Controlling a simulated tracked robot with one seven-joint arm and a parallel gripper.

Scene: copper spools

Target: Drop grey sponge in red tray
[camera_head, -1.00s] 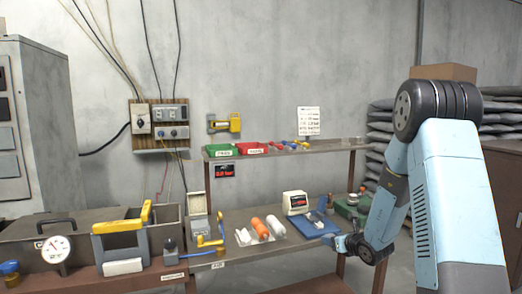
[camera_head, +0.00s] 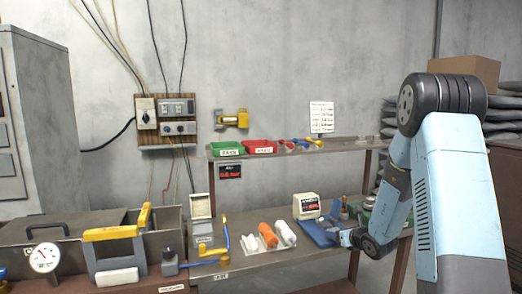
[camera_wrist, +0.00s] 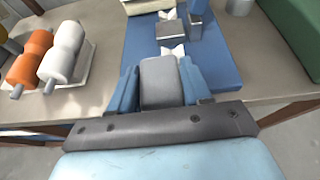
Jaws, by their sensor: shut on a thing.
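The red tray (camera_head: 260,147) stands on the raised shelf behind the bench, right of a green tray. My gripper (camera_head: 345,237) is low over the front of the bench, to the right of and below the red tray. In the wrist view my gripper (camera_wrist: 161,88) has its blue fingers shut on a grey block, the grey sponge (camera_wrist: 161,78). The sponge sits between the fingers, close above the near edge of a blue board (camera_wrist: 222,72). Whether it touches the board is unclear. The sponge is not clearly visible in the head view.
The shelf (camera_head: 345,145) also holds the green tray (camera_head: 226,150) and small coloured tools. On the bench are orange (camera_head: 268,235) and white (camera_head: 285,232) rolls and a white device (camera_head: 306,205). Metal blocks (camera_wrist: 178,40) lie on the blue board. Bags are stacked at right.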

